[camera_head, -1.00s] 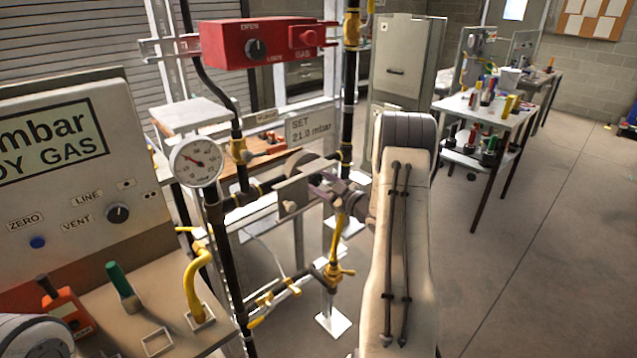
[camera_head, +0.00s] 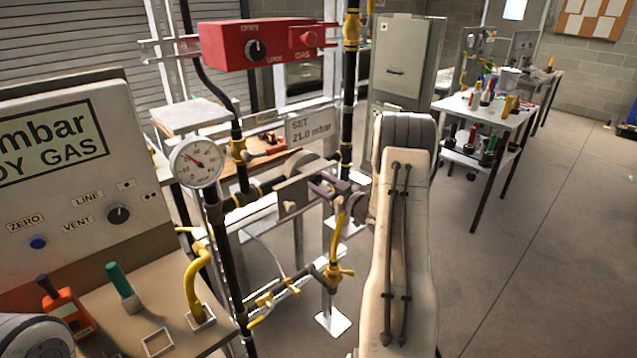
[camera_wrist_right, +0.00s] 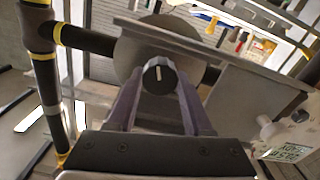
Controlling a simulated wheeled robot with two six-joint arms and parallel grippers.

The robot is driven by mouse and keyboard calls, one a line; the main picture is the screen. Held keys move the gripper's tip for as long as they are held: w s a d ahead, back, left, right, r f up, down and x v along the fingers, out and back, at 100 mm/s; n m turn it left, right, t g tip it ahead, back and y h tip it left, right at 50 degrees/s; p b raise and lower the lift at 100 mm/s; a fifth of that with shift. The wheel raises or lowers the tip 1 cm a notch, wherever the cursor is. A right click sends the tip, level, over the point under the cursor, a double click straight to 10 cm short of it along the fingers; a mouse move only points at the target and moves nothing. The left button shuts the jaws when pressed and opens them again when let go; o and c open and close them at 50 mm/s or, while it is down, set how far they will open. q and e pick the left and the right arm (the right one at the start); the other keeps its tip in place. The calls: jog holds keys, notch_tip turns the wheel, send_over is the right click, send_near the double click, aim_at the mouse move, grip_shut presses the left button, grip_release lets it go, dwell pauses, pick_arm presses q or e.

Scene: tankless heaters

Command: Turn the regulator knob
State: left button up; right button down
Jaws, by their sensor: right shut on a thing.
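The regulator, a grey round body (camera_head: 299,162) on the black pipe, stands behind a metal plate (camera_head: 292,196) in the head view. Its black knob (camera_wrist_right: 159,75) with a white mark shows in the right wrist view, in front of the regulator's grey disc (camera_wrist_right: 128,50). My right gripper (camera_head: 322,186) reaches in from the right at the regulator. In the wrist view the purple-grey fingers of my right gripper (camera_wrist_right: 158,82) are closed on the knob from both sides. In the head view the knob is too small to make out. My left gripper is out of view.
A round pressure gauge (camera_head: 196,163) stands left of the regulator. A sign (camera_head: 310,126) reads "SET 21.0 mbar". A red gas box (camera_head: 262,43) hangs above. Yellow-handled valves (camera_head: 334,274) sit below. Open floor lies to the right.

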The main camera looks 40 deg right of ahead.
jog(key=c, duration=0.6)
grip_release()
jog(key=shift+s, duration=0.1)
jog(key=s, duration=0.3)
jog(key=s+b, duration=0.1)
jog(key=s, duration=0.3)
jog(key=s+d+b, duration=0.1)
jog(key=s, duration=0.2)
jog(key=shift+s, duration=0.15)
jog(key=shift+a, duration=0.1)
